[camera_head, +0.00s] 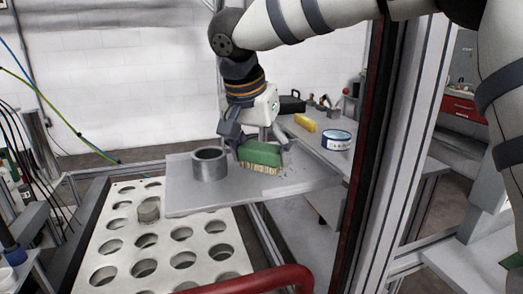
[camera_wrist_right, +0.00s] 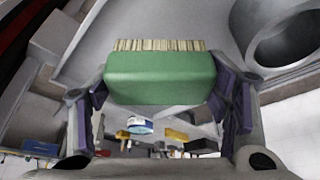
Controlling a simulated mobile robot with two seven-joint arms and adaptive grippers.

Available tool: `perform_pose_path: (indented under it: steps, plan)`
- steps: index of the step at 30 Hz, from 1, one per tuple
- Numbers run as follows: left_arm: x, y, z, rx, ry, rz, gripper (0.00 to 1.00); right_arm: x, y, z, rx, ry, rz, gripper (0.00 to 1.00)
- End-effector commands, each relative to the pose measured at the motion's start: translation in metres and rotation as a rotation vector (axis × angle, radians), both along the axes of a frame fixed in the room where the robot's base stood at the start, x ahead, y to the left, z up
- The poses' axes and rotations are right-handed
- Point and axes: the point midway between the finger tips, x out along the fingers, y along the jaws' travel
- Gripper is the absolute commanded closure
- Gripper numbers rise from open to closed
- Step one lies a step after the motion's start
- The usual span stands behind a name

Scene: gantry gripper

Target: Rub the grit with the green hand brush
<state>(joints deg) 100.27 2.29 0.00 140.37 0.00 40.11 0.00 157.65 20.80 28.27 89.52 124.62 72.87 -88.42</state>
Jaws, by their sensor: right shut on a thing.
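The green hand brush (camera_head: 260,155) has pale bristles that point down at the grey plate (camera_head: 200,196). My right gripper (camera_head: 262,146) is shut on the brush's green block, and the bristles are at or just above the plate. In the right wrist view the brush (camera_wrist_right: 160,78) sits between both fingers of the gripper (camera_wrist_right: 162,95). Small dark specks of grit (camera_head: 290,172) show on the plate just right of the brush. Any grit under the bristles is hidden. My left gripper is not in view.
A grey metal ring (camera_head: 209,167) stands on the plate left of the brush; it also shows in the right wrist view (camera_wrist_right: 275,35). A white tray with round holes (camera_head: 165,245) lies below. A round tin (camera_head: 336,140) and yellow block (camera_head: 305,122) sit behind. A frame post stands right.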

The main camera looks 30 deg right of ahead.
Motion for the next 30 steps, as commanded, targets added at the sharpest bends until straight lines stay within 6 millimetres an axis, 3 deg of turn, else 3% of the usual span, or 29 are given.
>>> perform_pose_path:
  steps: [30]
  plan:
    - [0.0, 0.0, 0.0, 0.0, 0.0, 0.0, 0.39, 0.0, 0.0, -0.019, 0.0, 0.0, -0.001, 0.52]
